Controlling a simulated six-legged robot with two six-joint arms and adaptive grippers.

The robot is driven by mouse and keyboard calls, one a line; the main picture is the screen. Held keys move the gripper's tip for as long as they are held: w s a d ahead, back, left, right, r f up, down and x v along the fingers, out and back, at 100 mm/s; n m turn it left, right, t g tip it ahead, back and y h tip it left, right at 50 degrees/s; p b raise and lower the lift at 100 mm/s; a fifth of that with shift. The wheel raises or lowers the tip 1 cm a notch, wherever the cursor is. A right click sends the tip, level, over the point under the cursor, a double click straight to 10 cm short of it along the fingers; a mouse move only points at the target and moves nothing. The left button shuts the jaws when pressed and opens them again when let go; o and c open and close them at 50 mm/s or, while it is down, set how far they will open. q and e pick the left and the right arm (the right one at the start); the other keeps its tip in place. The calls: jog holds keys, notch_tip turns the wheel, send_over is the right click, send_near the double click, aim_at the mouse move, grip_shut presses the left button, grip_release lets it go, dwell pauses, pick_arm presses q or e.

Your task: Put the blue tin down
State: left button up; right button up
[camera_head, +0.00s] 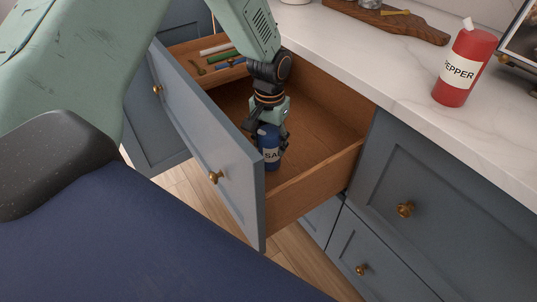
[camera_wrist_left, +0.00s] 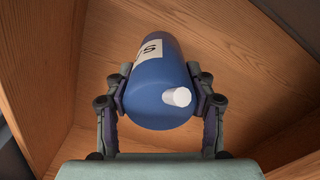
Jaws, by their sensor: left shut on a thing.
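My left gripper (camera_head: 268,138) has come down from above and is shut on the tin, one finger on each side. In the left wrist view its fingers (camera_wrist_left: 160,103) press both sides of the tin. Whether the tin's base touches the drawer floor I cannot tell. My right gripper is not in view.
A red pepper bottle (camera_head: 464,68) stands on the white counter (camera_head: 400,70) at right, near a wooden board (camera_head: 400,22). Small utensils (camera_head: 226,62) lie in the drawer's far left part. The drawer's blue front (camera_head: 205,135) stands close left of the gripper.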

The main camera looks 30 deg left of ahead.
aim_at(269, 131)
pick_arm(q)
jog(key=shift+f+b, duration=0.95)
jog(key=shift+f, duration=2.1)
jog(key=shift+f, duration=0.1)
jog(key=o, duration=1.5)
jog(key=shift+f, duration=0.1)
jog(key=shift+o, duration=0.2)
notch_tip(269, 131, up, 12)
jog(key=p, duration=0.4)
jog(key=shift+r+p, duration=0.25)
jog(key=shift+p, duration=0.1)
